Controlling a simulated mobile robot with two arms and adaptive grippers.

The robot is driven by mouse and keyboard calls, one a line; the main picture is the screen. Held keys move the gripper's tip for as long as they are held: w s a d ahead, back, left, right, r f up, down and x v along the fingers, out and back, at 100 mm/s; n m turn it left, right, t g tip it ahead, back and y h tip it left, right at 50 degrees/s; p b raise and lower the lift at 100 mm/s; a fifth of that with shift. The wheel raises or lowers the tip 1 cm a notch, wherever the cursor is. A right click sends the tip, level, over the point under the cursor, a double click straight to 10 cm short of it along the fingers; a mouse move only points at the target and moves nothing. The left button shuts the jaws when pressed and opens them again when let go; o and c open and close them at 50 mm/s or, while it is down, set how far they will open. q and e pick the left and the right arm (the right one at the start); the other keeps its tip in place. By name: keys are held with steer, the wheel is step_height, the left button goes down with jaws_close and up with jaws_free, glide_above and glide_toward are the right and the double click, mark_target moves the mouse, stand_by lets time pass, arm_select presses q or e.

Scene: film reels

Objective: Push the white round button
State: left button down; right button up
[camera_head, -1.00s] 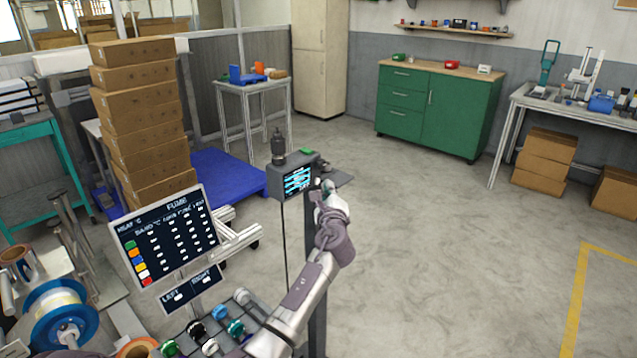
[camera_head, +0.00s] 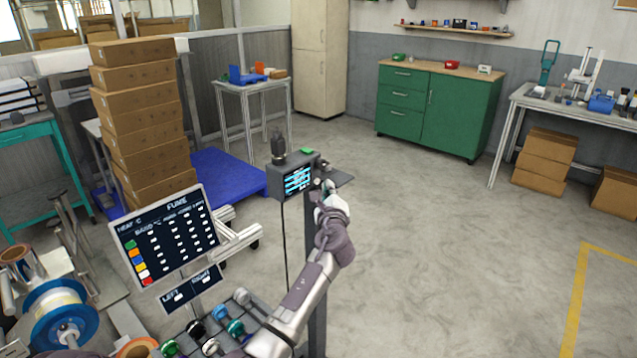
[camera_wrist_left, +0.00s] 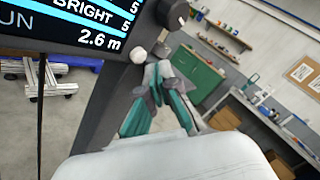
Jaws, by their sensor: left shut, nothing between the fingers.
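A dark device with a lit screen (camera_head: 298,180) stands on a post near the middle of the head view. In the left wrist view its screen (camera_wrist_left: 70,25) fills the upper left. My left gripper (camera_head: 326,190) is at the right side of this device. In the left wrist view my left gripper (camera_wrist_left: 157,72) has its teal-padded fingers together and empty, just right of and below the white button. Contact with the device cannot be told. My right gripper is not in view.
A dark knob (camera_wrist_left: 172,14) is above the fingertips. A tilted chart panel (camera_head: 165,235) stands at the left, with several coloured knobs (camera_head: 222,325) below it. Stacked boxes (camera_head: 140,120) stand behind. The floor to the right is clear.

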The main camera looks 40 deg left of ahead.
arm_select(q)
steer(key=shift+a, duration=0.45)
steer(key=shift+a, duration=0.4)
stand_by(0.6)
steer(key=shift+d, duration=0.1)
stand_by(0.4)
steer(key=shift+d, duration=0.7)
steer(key=shift+d, duration=0.1)
steer(key=d, duration=0.4)
steer(key=shift+s+d, duration=0.2)
steer(key=shift+d, duration=0.2)
stand_by(0.4)
